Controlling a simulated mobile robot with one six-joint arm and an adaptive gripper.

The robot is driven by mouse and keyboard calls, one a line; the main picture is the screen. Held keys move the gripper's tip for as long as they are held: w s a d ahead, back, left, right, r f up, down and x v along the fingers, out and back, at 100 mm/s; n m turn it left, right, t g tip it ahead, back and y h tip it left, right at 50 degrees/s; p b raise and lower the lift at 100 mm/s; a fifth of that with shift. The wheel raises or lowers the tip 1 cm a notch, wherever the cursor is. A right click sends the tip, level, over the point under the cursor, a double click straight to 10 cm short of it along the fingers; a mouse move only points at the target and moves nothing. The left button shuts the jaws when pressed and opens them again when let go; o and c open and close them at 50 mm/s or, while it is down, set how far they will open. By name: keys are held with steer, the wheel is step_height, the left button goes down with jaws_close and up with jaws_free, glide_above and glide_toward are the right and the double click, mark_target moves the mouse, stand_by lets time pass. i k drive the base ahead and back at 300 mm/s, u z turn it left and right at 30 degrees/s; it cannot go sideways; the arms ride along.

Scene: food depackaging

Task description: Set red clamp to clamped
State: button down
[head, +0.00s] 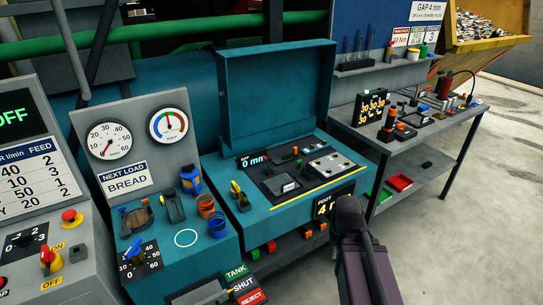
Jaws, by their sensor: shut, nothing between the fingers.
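I cannot pick out a red clamp with certainty in the head view. Small clamp-like or lever parts show on the teal machine: a yellow-handled one (238,191) at the left of its deck, and a blue-handled one (190,180) on the panel to its left. Small orange and red parts (402,126) stand on the grey bench at the right, too small to name. My gripper (347,212) is the dark end of my arm at the lower middle, in front of the teal machine. It is shut and empty, apart from these parts; its fingertips are hard to make out.
The teal machine (235,105) has its lid raised. A panel with two gauges (109,141) and knobs stands left of it. A grey bench (441,132) stands at the right, with red and green trays (399,182) on its lower shelf. Open floor (480,235) lies at the right.

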mark_target(267, 161)
steer(key=u, duration=0.05)
steer(key=i, duration=1)
steer(key=z, duration=0.05)
